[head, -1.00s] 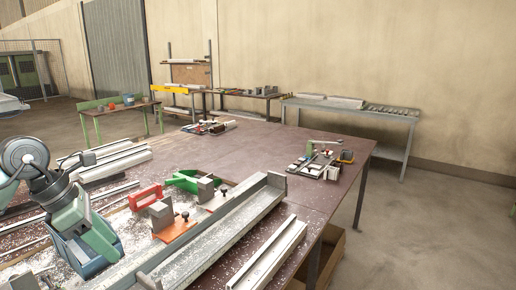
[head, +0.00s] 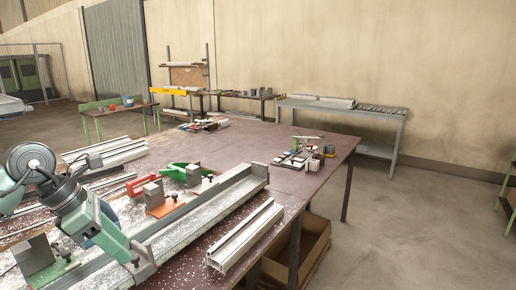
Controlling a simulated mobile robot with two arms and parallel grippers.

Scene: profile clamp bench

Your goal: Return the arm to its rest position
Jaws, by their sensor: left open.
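My left gripper (head: 104,236) hangs from the pale green and dark arm that comes in from the left. It is open, with nothing seen between its fingers. It is in front of the near left end of the long grey rail (head: 215,205) on the bench and hides part of it. I cannot tell how high it is above the bench. My right gripper is not in view.
The brown bench (head: 240,143) carries pale chips, an orange-based clamp (head: 160,208), a red handle (head: 141,185), a green piece (head: 176,170) and a loose white profile (head: 245,236). A cardboard box (head: 300,250) stands below.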

